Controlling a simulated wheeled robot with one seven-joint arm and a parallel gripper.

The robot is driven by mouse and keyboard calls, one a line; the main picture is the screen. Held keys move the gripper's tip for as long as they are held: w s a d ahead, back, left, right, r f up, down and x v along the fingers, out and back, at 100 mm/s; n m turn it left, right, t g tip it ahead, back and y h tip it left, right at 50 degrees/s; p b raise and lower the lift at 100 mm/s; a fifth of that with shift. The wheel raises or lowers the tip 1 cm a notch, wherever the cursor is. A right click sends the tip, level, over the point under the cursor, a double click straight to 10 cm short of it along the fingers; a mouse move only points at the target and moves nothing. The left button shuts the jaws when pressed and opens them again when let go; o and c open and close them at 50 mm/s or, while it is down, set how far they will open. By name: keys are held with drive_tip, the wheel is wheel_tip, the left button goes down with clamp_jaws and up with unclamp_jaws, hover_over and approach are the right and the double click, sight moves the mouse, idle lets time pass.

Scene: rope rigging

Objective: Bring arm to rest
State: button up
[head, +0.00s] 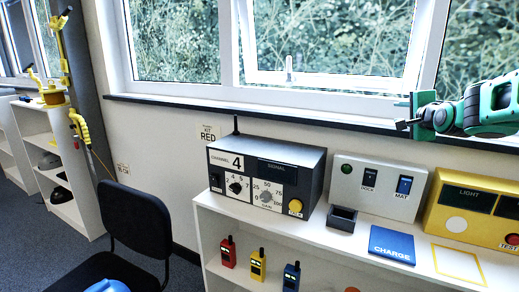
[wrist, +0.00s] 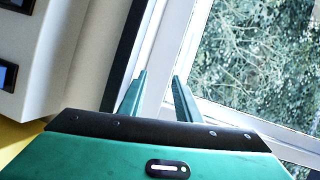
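My green arm comes in from the right edge of the head view. My gripper (head: 404,123) is in the air in front of the window sill, above the white switch box. In the wrist view its two green fingers (wrist: 160,78) stand apart with nothing between them. The window frame and the foliage outside show beyond the fingers. No object is held.
A white shelf (head: 330,240) below carries a grey radio box (head: 268,183), the white switch box (head: 375,190), a blue charge pad (head: 392,244) and a yellow light box (head: 475,208). Several handheld radios stand lower down. A black chair (head: 137,222) stands left.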

drive_tip(key=s+d+f+n+g, duration=0.1)
drive_tip(key=s+f+n+g, duration=0.3)
drive_tip(key=s+f, duration=0.65)
drive_tip(key=s+d+f+n+g, duration=0.15)
drive_tip(key=s+f+g, duration=0.45)
drive_tip(key=s, duration=0.8)
drive_tip(key=s+a+f+n+g, duration=0.2)
drive_tip(key=s+f, duration=0.1)
drive_tip(key=s, duration=0.5)
drive_tip(key=s+a+f+n+g+y, duration=0.1)
drive_tip(key=s+f+n+g, duration=0.1)
drive_tip(key=s, duration=0.6)
drive_tip(key=s+a+f+n+g, duration=0.2)
drive_tip(key=s+f, duration=0.2)
drive_tip(key=s, duration=0.4)
drive_tip(key=shift+s+a+y, duration=0.25)
drive_tip(key=shift+a+y, duration=0.05)
drive_tip(key=shift+y, duration=0.1)
drive_tip(key=shift+f, duration=0.1)
drive_tip(key=shift+w+f, duration=0.25)
drive_tip(key=shift+w, duration=0.4)
